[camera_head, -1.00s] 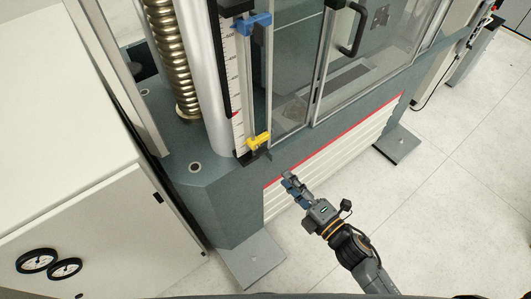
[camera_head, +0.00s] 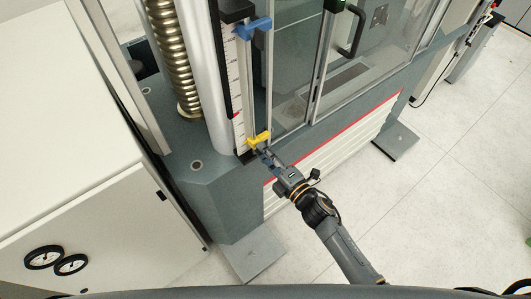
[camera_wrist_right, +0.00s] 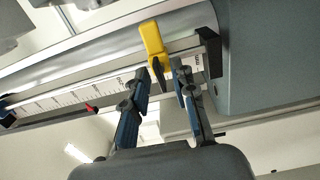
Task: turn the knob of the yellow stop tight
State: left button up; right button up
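The yellow stop (camera_head: 259,139) sits near the lower end of the vertical scale rail on the machine. In the right wrist view the yellow stop (camera_wrist_right: 153,38) shows with a dark knob (camera_wrist_right: 158,70) pointing toward my gripper. My right gripper (camera_head: 265,153) is right at the stop in the head view. In the wrist view the two fingers of the right gripper (camera_wrist_right: 159,80) are apart, with the knob between or just beyond their tips. I cannot tell whether they touch it. My left gripper is not in view.
A blue stop (camera_head: 254,27) sits higher on the same scale rail (camera_head: 236,90). The machine's glass door with a black handle (camera_head: 352,30) is to the right. A white cabinet (camera_head: 90,220) with gauges stands at the left.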

jog(key=c, duration=0.3)
grip_shut()
jog(key=shift+m, duration=0.3)
jog(key=m+p, duration=0.2)
jog(key=m, duration=1.5)
jog(key=shift+m, duration=0.3)
